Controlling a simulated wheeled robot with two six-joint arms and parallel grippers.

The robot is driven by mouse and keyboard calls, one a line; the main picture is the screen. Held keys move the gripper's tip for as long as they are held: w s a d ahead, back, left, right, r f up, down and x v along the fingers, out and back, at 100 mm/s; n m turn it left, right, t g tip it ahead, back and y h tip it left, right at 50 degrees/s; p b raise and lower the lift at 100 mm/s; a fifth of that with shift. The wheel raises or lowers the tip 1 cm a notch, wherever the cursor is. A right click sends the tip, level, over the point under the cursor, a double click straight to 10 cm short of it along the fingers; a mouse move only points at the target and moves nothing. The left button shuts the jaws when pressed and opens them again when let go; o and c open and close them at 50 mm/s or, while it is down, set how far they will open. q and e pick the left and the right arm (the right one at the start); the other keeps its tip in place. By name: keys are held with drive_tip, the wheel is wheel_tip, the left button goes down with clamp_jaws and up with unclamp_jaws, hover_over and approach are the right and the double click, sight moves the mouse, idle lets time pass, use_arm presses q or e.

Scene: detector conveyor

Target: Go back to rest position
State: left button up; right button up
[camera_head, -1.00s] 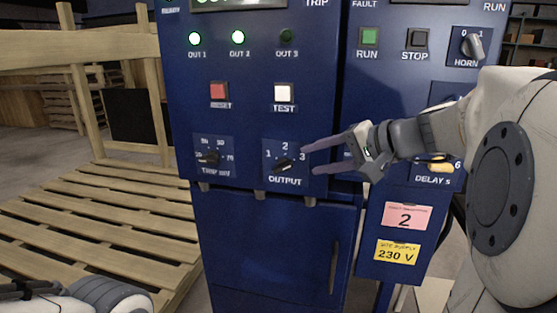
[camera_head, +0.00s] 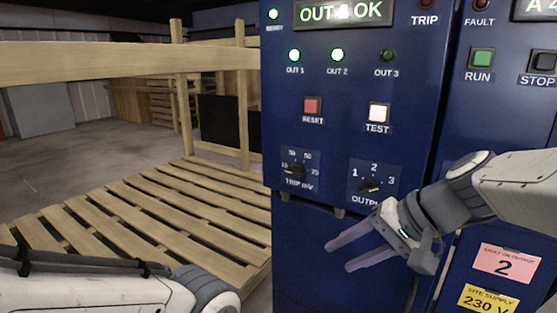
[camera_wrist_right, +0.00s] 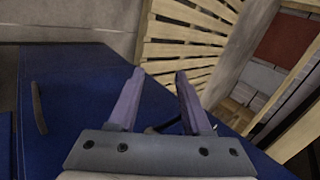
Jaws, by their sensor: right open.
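My right gripper (camera_head: 338,256) is in front of the blue cabinet (camera_head: 300,235), just below the OUTPUT knob (camera_head: 371,187). Its two purple fingers are apart with nothing between them, and they also show in the right wrist view (camera_wrist_right: 153,95). The fingers look clear of the knob. Part of the OUTPUT label is covered by the right gripper. My left arm shows at the lower left, but its gripper is out of view.
The cabinet face carries a lit OUT 2 OK display (camera_head: 340,12), a red RESET button (camera_head: 313,105), a white TEST button (camera_head: 378,111) and a TRIP knob (camera_head: 296,170). A wooden pallet (camera_head: 130,215) and wooden rail (camera_head: 120,62) stand at the left.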

drive_tip(key=s+a+f+n+g+h, duration=0.2)
drive_tip(key=s+a+f+n+h, duration=0.15)
drive_tip(key=s+f+n, duration=0.45)
drive_tip(key=s+a+f+n+g+h, duration=0.2)
drive_tip(key=s+a+f+n+h, duration=0.25)
drive_tip(key=s, duration=0.45)
wheel_tip(320, 180, up, 22)
drive_tip(key=y+p, duration=0.1)
drive_tip(key=p, duration=2.2)
drive_tip(key=shift+a+r+y+p, duration=0.2)
drive_tip(key=shift+a+y+p, duration=0.1)
drive_tip(key=shift+a+y, duration=0.1)
